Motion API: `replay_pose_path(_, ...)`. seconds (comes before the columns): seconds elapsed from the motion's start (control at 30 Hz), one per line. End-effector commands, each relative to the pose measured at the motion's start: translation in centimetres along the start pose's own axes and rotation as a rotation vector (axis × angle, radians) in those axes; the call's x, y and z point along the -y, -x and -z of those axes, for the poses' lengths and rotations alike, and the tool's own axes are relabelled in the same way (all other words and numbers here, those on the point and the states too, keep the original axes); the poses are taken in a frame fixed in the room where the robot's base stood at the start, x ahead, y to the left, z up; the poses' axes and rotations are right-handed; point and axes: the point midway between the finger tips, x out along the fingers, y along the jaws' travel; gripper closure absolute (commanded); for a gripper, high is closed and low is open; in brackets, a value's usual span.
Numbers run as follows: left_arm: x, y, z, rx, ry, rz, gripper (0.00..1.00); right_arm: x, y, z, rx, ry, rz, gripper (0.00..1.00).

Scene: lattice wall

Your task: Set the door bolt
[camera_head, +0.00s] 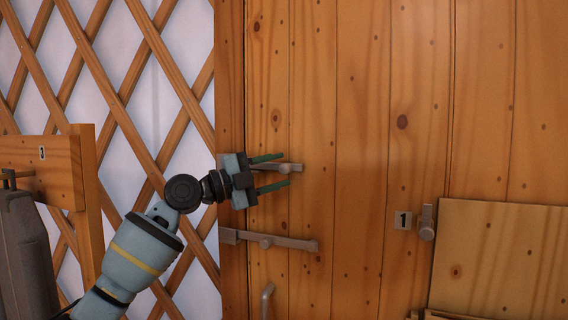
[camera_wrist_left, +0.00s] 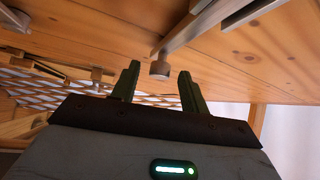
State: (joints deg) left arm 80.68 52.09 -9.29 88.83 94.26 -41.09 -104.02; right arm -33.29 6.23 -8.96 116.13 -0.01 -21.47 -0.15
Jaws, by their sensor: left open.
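The wooden door (camera_head: 360,120) carries two grey metal bolts near its left edge. The upper bolt (camera_head: 293,168) lies level behind my left gripper (camera_head: 280,172), which partly hides it. The lower bolt (camera_head: 295,243) is a longer bar with a round knob, reaching left over the door frame. My left gripper is open, its dark green fingers pointing right, one above and one below the upper bolt's knob. In the left wrist view, a bolt knob (camera_wrist_left: 160,70) shows between and just beyond the fingertips of the gripper (camera_wrist_left: 160,80); contact cannot be told. My right gripper is out of view.
A curved door handle (camera_head: 267,300) is below the bolts. Left are a lattice wall (camera_head: 120,80), a wooden box (camera_head: 60,180) and a dark grey object (camera_head: 25,250).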

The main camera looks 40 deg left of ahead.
Motion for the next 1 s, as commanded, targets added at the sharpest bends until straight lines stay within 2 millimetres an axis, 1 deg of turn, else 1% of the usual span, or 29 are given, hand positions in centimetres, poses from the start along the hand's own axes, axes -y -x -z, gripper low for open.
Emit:
replay_pose_path(0.03,0.4,-0.7,0.1,-0.001,0.000,0.004,0.55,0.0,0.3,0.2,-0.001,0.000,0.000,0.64)
replay_pose_path(0.2,0.2,-2.3,0.1,0.000,0.000,0.002,0.55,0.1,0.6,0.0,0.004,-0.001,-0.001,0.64)
replay_pose_path(0.33,0.1,-2.7,0.0,0.001,0.000,0.001,0.55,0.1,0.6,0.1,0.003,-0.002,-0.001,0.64)
replay_pose_path(0.57,-0.1,-2.8,0.0,0.001,0.000,-0.001,0.55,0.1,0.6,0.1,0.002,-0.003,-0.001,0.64)
replay_pose_path(0.9,0.0,-2.7,0.0,0.001,0.000,0.000,1.00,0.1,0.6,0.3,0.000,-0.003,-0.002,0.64)
replay_pose_path(1.0,0.0,-2.7,0.0,0.001,0.000,0.001,1.00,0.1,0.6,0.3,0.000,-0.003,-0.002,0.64)
